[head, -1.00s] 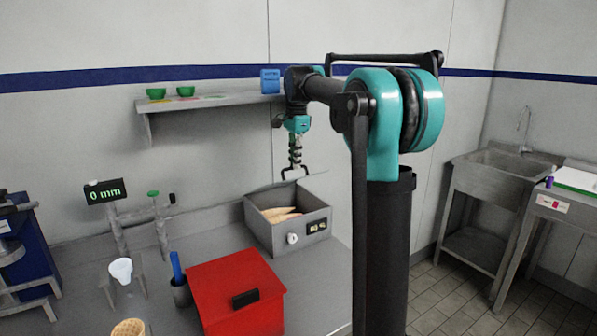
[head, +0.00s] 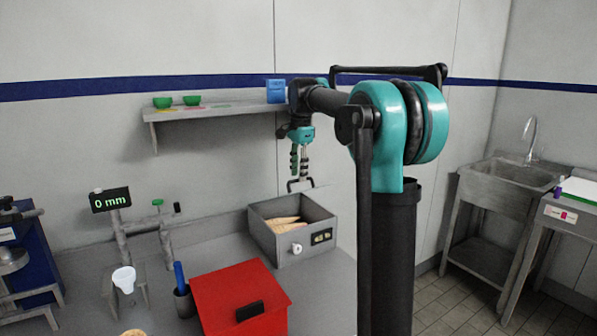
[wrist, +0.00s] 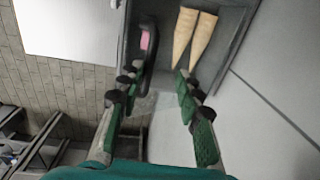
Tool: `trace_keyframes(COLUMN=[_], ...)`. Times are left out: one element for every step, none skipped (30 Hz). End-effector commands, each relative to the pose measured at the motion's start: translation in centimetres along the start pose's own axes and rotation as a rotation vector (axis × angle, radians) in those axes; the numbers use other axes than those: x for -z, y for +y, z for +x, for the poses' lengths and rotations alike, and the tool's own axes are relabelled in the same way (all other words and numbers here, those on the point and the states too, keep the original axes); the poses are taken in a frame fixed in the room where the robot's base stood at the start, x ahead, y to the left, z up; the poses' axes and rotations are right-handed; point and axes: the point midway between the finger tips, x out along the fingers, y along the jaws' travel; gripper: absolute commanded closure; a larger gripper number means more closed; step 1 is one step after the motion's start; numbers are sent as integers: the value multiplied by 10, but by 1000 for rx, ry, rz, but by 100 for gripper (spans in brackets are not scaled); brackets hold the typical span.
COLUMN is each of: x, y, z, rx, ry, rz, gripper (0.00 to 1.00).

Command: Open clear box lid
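The grey box (head: 268,237) with several cones (head: 285,221) inside stands on the counter, its top uncovered to view in the head view. The dark lid handle (head: 300,185) is raised above the box's back edge; the clear lid itself barely shows, so its exact tilt is hard to tell. My gripper (head: 300,176) is just above the handle, pointing down. In the wrist view, my gripper's (wrist: 158,72) fingers are spread apart, with the handle (wrist: 147,52) nearer the left finger and two cones (wrist: 193,35) beyond. Nothing is clearly clamped.
A red lidded box (head: 240,300) stands in front of the grey box. A holder with a white cup (head: 124,280) and a blue-handled tool (head: 180,277) are to the left. A shelf (head: 215,112) with green bowls is on the wall. A sink (head: 510,178) is at right.

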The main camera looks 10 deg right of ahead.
Motion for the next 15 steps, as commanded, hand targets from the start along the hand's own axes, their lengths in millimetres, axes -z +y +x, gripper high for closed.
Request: trace_keyframes(x=[0, 0, 0, 0, 0, 0, 0, 0, 0, 0, 0, 0, 0, 0, 0], y=[-1, 0, 0, 0, 0, 0, 0, 0, 0, 0, 0, 0, 0, 0, 0], z=[0, -1, -3, -5, -8, -12, -17, -22, -30, -36, -42, -51, -57, -64, -72], rx=[1, 1, 1, 1, 1, 1, 1, 0, 0, 0, 0, 0, 0, 0, 0], ry=[-1, -1, -1, -1, -1, 0, 0, 0, 0, 0, 0, 0, 0, 0, 0], rz=[-1, -1, 0, 0, 0, 0, 0, 0, 0, 0, 0, 0, 0, 0, 0], gripper=[69, 69, 69, 69, 69, 69, 69, 69, 69, 69, 69, 69, 69, 69, 69])
